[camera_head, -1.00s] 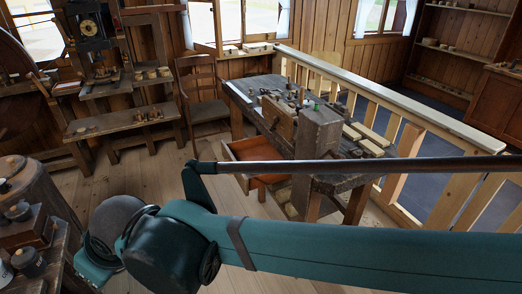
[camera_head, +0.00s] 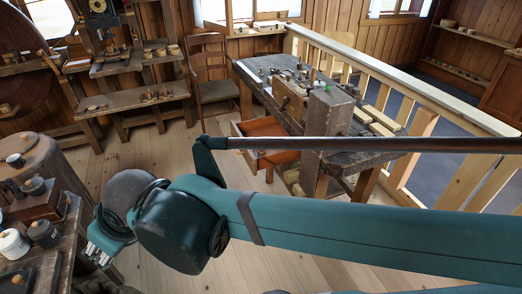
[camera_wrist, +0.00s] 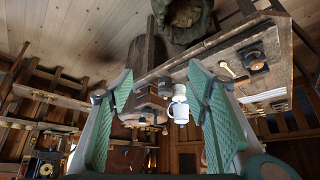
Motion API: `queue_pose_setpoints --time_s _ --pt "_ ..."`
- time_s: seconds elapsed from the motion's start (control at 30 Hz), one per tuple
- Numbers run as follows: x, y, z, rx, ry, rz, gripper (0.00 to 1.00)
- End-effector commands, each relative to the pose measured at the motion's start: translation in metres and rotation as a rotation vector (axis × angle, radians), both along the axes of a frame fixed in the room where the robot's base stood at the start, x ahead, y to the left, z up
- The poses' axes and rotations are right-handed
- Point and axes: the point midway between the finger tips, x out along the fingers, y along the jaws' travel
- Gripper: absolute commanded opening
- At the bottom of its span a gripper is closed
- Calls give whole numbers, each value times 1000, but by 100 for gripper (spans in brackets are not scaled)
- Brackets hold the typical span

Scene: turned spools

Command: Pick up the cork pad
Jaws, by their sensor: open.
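My gripper (camera_head: 100,248) hangs at the lower left of the head view, beside the dark workbench (camera_head: 68,232). In the wrist view my gripper (camera_wrist: 161,72) has its two teal fingers spread wide, with nothing held between them. I cannot pick out the cork pad with certainty. A small tan-brown piece (camera_head: 17,281) lies on a dark flat thing on the bench at the lower left edge, too small to identify. In the wrist view a white mug (camera_wrist: 179,108) shows beyond the fingers, near the bench edge.
The bench also bears a white pot (camera_head: 12,244), a dark lidded pot (camera_head: 44,233) and a wooden box (camera_head: 38,202). A round wooden block (camera_head: 40,163) stands behind. A larger workbench (camera_head: 300,100) with an open drawer stands farther off. Floor (camera_head: 150,160) between is clear.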

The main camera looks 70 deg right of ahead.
Motion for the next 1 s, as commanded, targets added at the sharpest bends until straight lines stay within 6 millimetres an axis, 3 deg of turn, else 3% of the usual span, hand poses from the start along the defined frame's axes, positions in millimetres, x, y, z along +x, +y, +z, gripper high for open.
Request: queue_pose_setpoints --time_s 0.47,0.67,1.0 --pt "9 -9 6 6 9 -36 49" --pt "29 -31 16 21 27 -119 49" --pt "73 -86 34 52 66 -310 49"
